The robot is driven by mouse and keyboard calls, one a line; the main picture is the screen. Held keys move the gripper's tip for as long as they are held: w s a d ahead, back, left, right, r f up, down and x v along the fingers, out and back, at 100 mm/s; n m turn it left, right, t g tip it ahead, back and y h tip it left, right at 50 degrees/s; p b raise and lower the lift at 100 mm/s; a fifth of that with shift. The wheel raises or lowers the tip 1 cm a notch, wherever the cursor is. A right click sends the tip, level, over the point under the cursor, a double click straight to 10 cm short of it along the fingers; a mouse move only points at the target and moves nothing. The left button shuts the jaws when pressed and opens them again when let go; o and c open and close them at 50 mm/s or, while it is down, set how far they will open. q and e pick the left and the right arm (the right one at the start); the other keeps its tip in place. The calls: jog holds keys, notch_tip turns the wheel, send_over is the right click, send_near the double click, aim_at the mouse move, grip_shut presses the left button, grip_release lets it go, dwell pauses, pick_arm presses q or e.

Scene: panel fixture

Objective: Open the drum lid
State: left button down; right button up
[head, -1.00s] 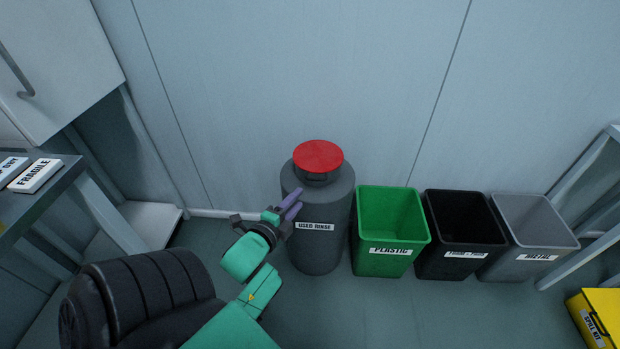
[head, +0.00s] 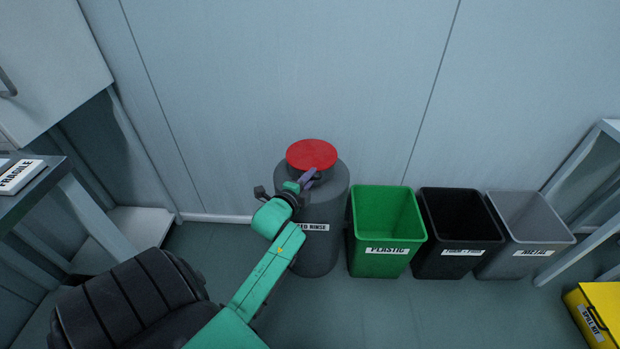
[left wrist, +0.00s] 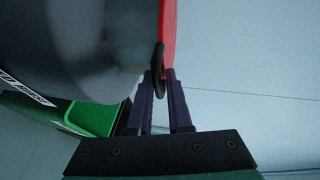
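The dark grey drum (head: 325,250) stands on the floor against the wall, its label partly hidden by my left gripper. Its round red lid (head: 312,154) lies flat on top, closed. In the left wrist view, the lid (left wrist: 168,35) shows edge-on beside the drum (left wrist: 70,50), with a black handle (left wrist: 158,70) at its rim. My left gripper (head: 310,176) is at the drum's front, just below the lid's rim. It also shows in the left wrist view (left wrist: 160,74), with a narrow gap between its fingers and the handle's end at the fingertips. Firm contact cannot be seen. My right gripper is out of view.
A green plastic bin (head: 386,230), a black bin (head: 458,235) and a grey metal bin (head: 525,235) stand right of the drum. A yellow spill kit (head: 596,315) is at lower right. A bench (head: 35,185) is at left.

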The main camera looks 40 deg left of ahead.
pick_arm(q)
jog(key=shift+s+d+f, duration=0.1)
jog(key=shift+f, duration=0.4)
dwell(0.9)
jog(key=shift+r, duration=0.1)
